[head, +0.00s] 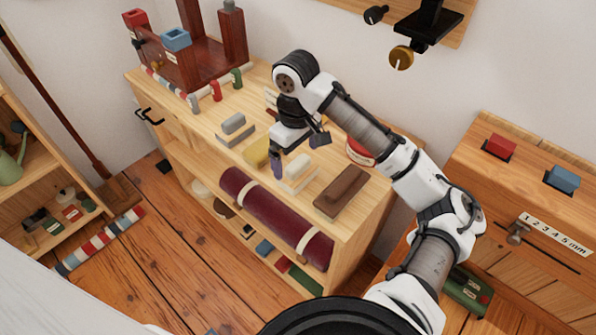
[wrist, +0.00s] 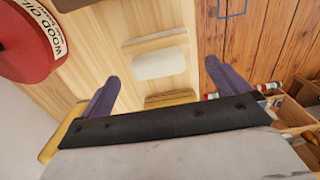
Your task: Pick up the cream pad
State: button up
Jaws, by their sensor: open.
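The cream pad (head: 298,167) is a small rounded block on the top of the wooden cabinet (head: 331,167), between a yellow piece and a dark brown block. In the wrist view the cream pad (wrist: 159,63) lies below my gripper, in the gap between the two purple fingers. My gripper (head: 298,152) is over the cabinet top, close to the pad. In the wrist view my gripper (wrist: 162,73) is open with nothing held. I cannot tell the exact height between fingertips and pad. A pale strip (wrist: 154,37) lies beside the pad.
A red wood oil tin (wrist: 28,42) stands near my gripper. A yellow piece (head: 257,152), a grey block (head: 234,123) and a dark brown block (head: 342,190) lie nearby. A dark red roll (head: 275,215) lies on the shelf below.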

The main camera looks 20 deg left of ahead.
aim_at(298, 162)
jog(key=shift+w+d+f+p, duration=0.15)
jog(key=shift+f+p, duration=0.25)
jog(key=shift+f, duration=2.15)
jog(key=c, duration=0.8)
